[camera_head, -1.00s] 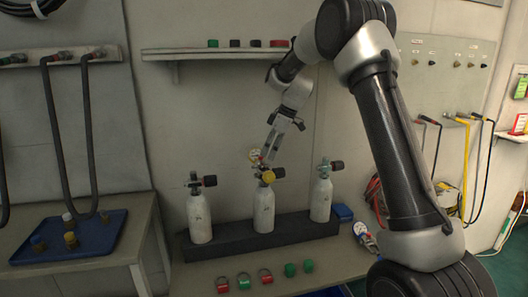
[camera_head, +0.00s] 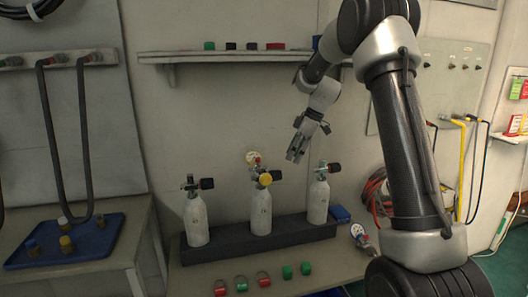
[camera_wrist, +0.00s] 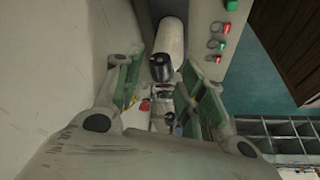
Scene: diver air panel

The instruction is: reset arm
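My gripper (camera_head: 296,154) is raised in the head view, above and a little left of the right-hand white cylinder (camera_head: 318,202), and touches nothing there. In the wrist view my gripper (camera_wrist: 158,97) has its two green-lined fingers spread apart, with a gap between them and nothing held. A white cylinder with a black knob (camera_wrist: 161,68) shows beyond the fingertips. The middle cylinder (camera_head: 261,212) carries a yellow knob (camera_head: 265,180) and a gauge (camera_head: 253,158) at its valve. The left cylinder (camera_head: 196,222) has a black-knobbed valve.
The cylinders stand in a dark rack (camera_head: 285,232). Red and green caps (camera_head: 241,284) lie in front. A wall shelf (camera_head: 215,56) with several small caps is above. A blue tray (camera_head: 90,250) stands left. A loose gauge (camera_head: 358,231) lies at right. Open air surrounds my gripper.

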